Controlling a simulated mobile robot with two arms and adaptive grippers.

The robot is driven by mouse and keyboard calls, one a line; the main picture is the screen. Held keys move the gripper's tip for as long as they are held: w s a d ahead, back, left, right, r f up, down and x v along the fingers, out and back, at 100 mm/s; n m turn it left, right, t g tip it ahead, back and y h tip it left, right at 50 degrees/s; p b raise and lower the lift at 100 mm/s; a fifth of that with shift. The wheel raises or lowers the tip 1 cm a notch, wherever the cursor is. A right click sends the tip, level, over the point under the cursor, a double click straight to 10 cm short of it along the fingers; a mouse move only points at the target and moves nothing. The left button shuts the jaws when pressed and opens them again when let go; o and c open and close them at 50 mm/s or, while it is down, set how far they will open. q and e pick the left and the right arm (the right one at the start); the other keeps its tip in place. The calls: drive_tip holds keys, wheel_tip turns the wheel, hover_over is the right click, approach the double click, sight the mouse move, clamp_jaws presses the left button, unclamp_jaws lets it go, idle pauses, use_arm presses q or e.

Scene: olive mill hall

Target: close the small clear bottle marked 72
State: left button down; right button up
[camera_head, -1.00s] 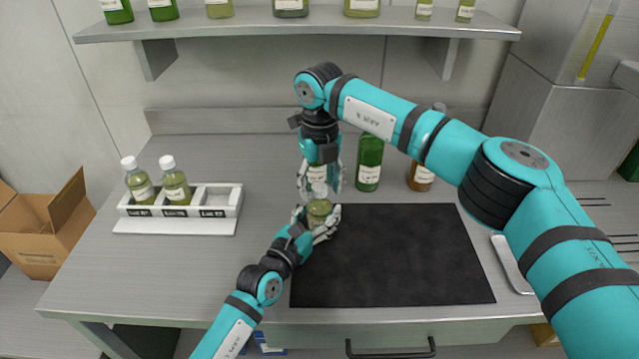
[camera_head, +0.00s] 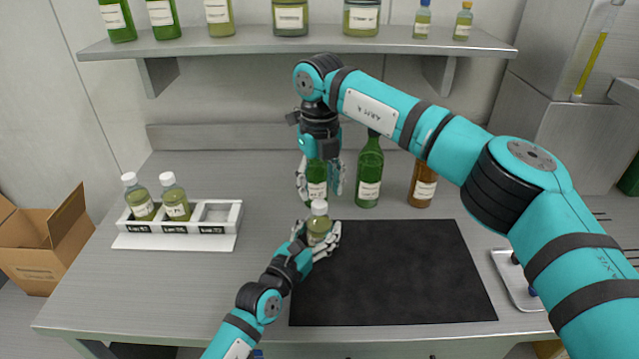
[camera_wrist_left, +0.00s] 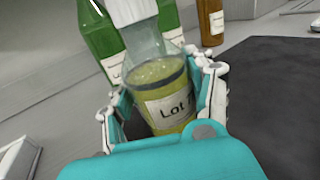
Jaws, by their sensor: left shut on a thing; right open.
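The small clear bottle (camera_head: 318,228) holds yellow-green liquid and stands upright by the mat's upper left edge. A white cap (camera_head: 319,207) sits on its neck; I cannot tell how tight it is. In the left wrist view the bottle (camera_wrist_left: 165,95) shows a label starting "Lot 7", the rest hidden by a finger, and the cap (camera_wrist_left: 132,10) is cut off by the top edge. My left gripper (camera_head: 318,240) is shut around the bottle's body. My right gripper (camera_head: 320,188) points down just above the cap, fingers apart and empty.
A white rack (camera_head: 182,242) at left holds two capped bottles; its right slot is empty. Green bottles (camera_head: 369,175) and a brown bottle (camera_head: 422,186) stand behind. A black mat (camera_head: 400,275) lies clear at right. A shelf (camera_head: 300,45) with bottles hangs above.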

sight(320, 203)
drive_tip(key=n, duration=0.1)
drive_tip(key=r+n, duration=0.1)
drive_tip(key=n, duration=0.1)
drive_tip(key=shift+r+n, duration=0.3)
drive_tip(key=n, duration=0.1)
drive_tip(key=r+n, duration=0.1)
drive_tip(key=n, duration=0.1)
drive_tip(key=r+n, duration=0.1)
drive_tip(key=n, duration=0.1)
drive_tip(key=shift+f, duration=0.1)
drive_tip(key=shift+f, duration=4)
clamp_jaws()
drive_tip(key=shift+m, duration=0.5)
drive_tip(key=shift+o, duration=0.7)
unclamp_jaws()
